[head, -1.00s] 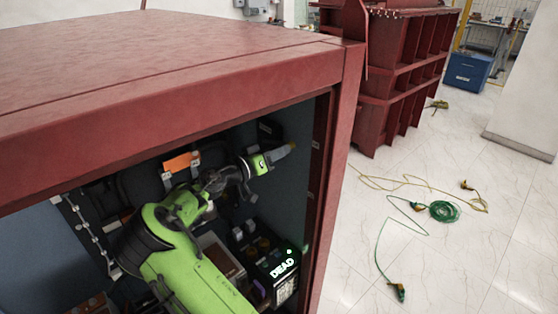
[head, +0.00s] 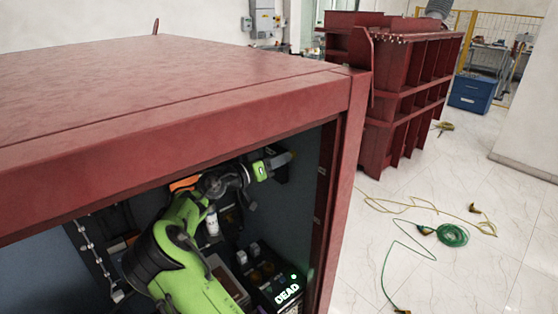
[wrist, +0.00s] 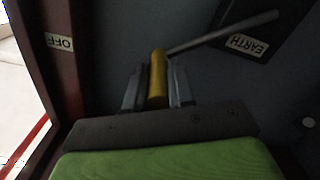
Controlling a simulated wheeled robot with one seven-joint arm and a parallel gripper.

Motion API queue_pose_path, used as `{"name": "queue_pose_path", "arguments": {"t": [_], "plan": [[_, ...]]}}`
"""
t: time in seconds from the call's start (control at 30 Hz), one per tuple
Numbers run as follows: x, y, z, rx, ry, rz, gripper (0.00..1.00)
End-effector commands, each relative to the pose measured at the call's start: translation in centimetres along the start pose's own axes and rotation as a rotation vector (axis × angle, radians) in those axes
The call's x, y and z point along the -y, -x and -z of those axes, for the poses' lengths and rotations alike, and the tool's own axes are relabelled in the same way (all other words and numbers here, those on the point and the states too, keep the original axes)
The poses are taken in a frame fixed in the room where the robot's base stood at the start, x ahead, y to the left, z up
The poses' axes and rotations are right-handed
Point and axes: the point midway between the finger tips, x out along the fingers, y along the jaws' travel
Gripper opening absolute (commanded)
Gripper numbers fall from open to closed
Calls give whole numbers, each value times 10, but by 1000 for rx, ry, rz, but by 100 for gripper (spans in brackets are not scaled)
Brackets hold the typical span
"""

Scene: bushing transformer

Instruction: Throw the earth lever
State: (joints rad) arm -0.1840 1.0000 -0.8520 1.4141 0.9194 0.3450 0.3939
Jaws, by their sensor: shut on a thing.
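The earth lever is a grey rod with a yellow handle (wrist: 158,78). In the wrist view the rod (wrist: 225,33) runs from the handle up to the right, close to the EARTH label (wrist: 246,46). An OFF label (wrist: 60,42) sits at the left. My gripper (wrist: 157,85) is shut on the yellow handle, one finger on each side. In the head view my gripper (head: 268,167) is high inside the red cabinet (head: 230,112), near its right inner wall. The handle (head: 284,158) shows only as a small dull yellow tip there.
The cabinet's top edge is close above my gripper and its right post (head: 341,170) stands beside it. A black box lit DEAD (head: 287,292) is below. Outside, a green cable coil (head: 452,235) and yellow cable (head: 405,205) lie on the floor.

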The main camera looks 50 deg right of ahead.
Motion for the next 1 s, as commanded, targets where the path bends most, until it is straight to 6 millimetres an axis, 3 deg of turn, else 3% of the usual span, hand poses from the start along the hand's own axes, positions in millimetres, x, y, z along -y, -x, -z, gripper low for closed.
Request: {"name": "queue_pose_path", "arguments": {"t": [0.13, 0.17, 0.3, 0.67, 0.77, 1.0], "plan": [[0, 0, 2, -5, -4, 0, 0], [0, 0, 2, -5, -4, 0, 26], [0, 0, 1, -3, -3, 0, 48], [1, 9, 0, -2, -2, 3, 48], [2, 29, -1, -3, -3, 6, 48], [3, 99, -2, -4, -2, 6, 48]]}}
